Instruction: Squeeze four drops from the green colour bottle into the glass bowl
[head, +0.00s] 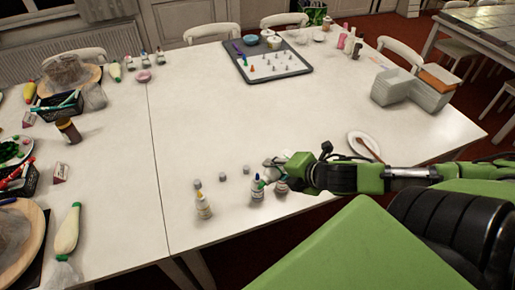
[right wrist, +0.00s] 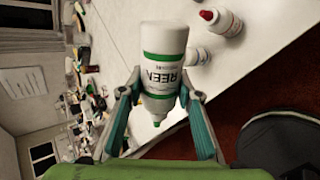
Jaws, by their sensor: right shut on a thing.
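My right gripper (head: 272,166) is low over the near part of the white table. In the right wrist view its two fingers (right wrist: 158,95) are shut on the sides of the green colour bottle (right wrist: 165,50). The bottle is white with green bands, and its lettering is upside down in that picture. Its green tip points toward the palm, at an angle to the standing bottles' tips, so the bottle looks tilted well over. In the head view the gripper mostly hides it. I cannot pick out the glass bowl with certainty. My left gripper is out of view.
A blue-tipped bottle (head: 257,189) and a yellow-tipped bottle (head: 204,207) stand near the gripper; a red-tipped bottle (right wrist: 222,21) shows in the wrist view. Small grey pieces (head: 222,177) lie close by. Mid-table is clear.

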